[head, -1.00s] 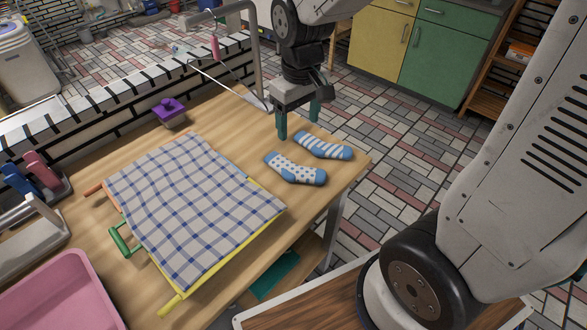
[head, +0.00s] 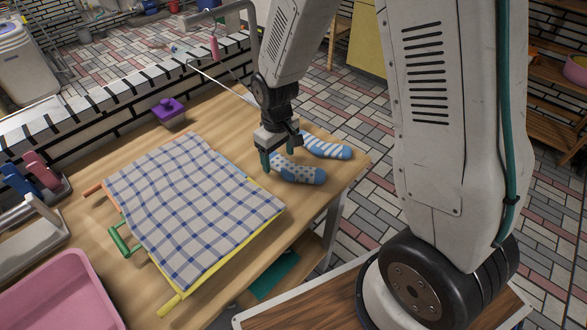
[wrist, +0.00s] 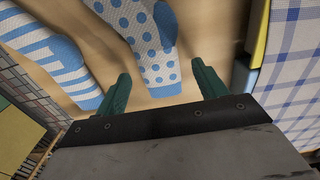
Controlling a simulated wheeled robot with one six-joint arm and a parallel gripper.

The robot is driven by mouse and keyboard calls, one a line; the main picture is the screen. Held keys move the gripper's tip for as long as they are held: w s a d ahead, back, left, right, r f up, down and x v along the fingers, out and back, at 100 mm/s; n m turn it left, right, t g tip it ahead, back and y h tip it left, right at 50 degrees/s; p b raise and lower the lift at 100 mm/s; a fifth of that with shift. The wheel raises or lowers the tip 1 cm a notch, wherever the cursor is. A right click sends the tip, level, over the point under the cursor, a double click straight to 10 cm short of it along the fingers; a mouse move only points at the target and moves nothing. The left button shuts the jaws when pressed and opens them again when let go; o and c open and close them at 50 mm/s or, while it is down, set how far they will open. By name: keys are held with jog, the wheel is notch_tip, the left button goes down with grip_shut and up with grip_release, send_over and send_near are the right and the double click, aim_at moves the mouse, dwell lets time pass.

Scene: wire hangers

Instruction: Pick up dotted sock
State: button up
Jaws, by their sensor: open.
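The dotted sock (head: 298,172), white with blue dots and a blue toe and heel, lies flat on the wooden table. In the wrist view the dotted sock (wrist: 150,42) lies ahead of and partly between the fingers. My gripper (head: 280,160) is open and empty, low over the sock's left end, which it partly hides. In the wrist view my gripper (wrist: 163,84) has one green finger on each side of the sock's cuff. I cannot tell whether the fingers touch the table. A striped blue and white sock (head: 325,146) lies just behind the dotted one.
A checked cloth (head: 190,210) lies over coloured hangers left of the socks. A purple object (head: 170,110) stands at the back, and a pink tub (head: 65,295) at the front left. The table edge is close to the right of the socks.

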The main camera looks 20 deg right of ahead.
jog(key=shift+f, duration=0.35)
jog(key=c, duration=1.1)
jog(key=shift+o, duration=0.2)
jog(key=shift+r, duration=0.15)
